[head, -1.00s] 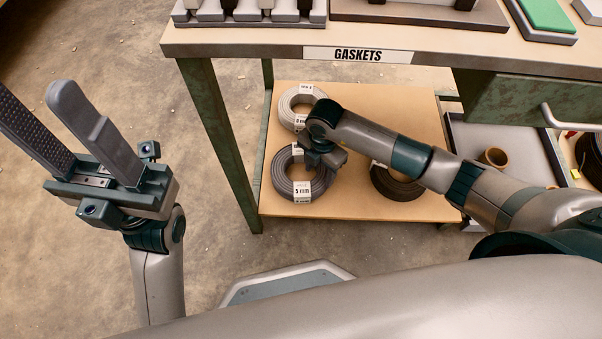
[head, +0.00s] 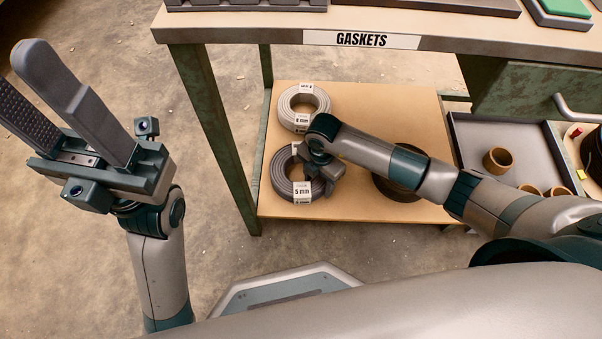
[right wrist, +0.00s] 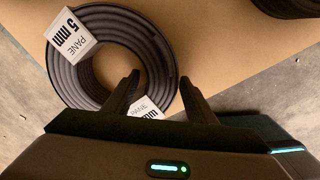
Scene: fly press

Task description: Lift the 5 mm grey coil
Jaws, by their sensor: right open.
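The 5 mm grey coil (head: 276,176) lies flat on the low wooden shelf, dark grey with white labels reading 5 mm. It also fills the upper left of the right wrist view (right wrist: 112,28). My right gripper (head: 326,180) is over the coil's right side, partly covering it. In the right wrist view the open right gripper (right wrist: 159,78) has one finger at the coil's hole and the other just outside its outer edge. I cannot tell how far down the fingers reach. My left gripper (head: 50,120) is raised at the left, open and empty, away from the shelf.
A light grey coil (head: 286,106) lies behind the 5 mm coil. A darker coil (head: 392,190) lies to the right, partly under my arm. The bench top (head: 240,36) with a GASKETS sign overhangs the shelf (head: 380,100). A grey tray (head: 480,130) with brown rings stands right.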

